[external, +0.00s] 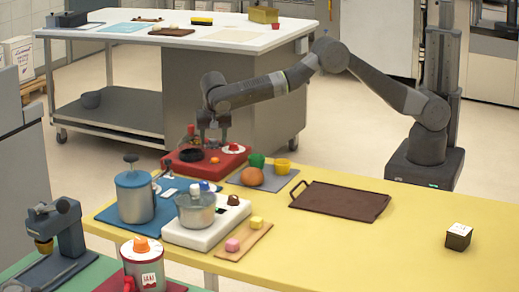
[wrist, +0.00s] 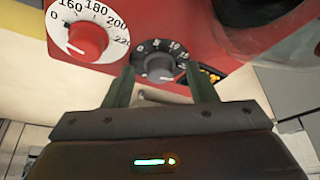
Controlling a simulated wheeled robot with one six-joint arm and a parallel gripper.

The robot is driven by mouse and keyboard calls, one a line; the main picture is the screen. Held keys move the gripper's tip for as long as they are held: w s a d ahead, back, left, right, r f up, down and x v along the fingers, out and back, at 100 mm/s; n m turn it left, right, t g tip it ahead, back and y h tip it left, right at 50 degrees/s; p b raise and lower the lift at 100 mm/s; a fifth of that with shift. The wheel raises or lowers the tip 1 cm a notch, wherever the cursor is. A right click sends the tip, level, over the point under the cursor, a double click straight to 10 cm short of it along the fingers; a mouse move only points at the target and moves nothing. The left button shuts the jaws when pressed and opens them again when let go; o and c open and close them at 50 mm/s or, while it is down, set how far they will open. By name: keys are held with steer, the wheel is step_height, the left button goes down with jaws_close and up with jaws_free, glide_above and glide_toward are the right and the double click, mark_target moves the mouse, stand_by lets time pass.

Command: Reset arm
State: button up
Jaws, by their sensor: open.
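My arm reaches from its base at the right over the yellow table. My gripper (external: 210,135) hangs at the back left of the table, over the red appliance (external: 231,161). In the wrist view my gripper (wrist: 163,85) has its two fingers apart with nothing held between them. The fingertips are close to a small grey dial (wrist: 157,66) on the red appliance's face (wrist: 135,20). A red knob on a white numbered dial (wrist: 87,40) is to the left of the fingers. I cannot tell whether a finger touches the grey dial.
A brown tray (external: 340,201) lies mid-table. The yellow table's (external: 405,225) right side is mostly clear.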

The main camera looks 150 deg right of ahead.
steer(key=n+t+h+b, duration=0.1)
steer(key=n, duration=0.2)
steer(key=shift+s+a+n, duration=0.1)
steer(key=shift+a+n, duration=0.05)
steer(key=shift+n, duration=0.15)
steer(key=shift+n+t+h, duration=0.3)
steer(key=shift+n+t, duration=0.3)
steer(key=shift+n, duration=1)
steer(key=shift+o, duration=0.3)
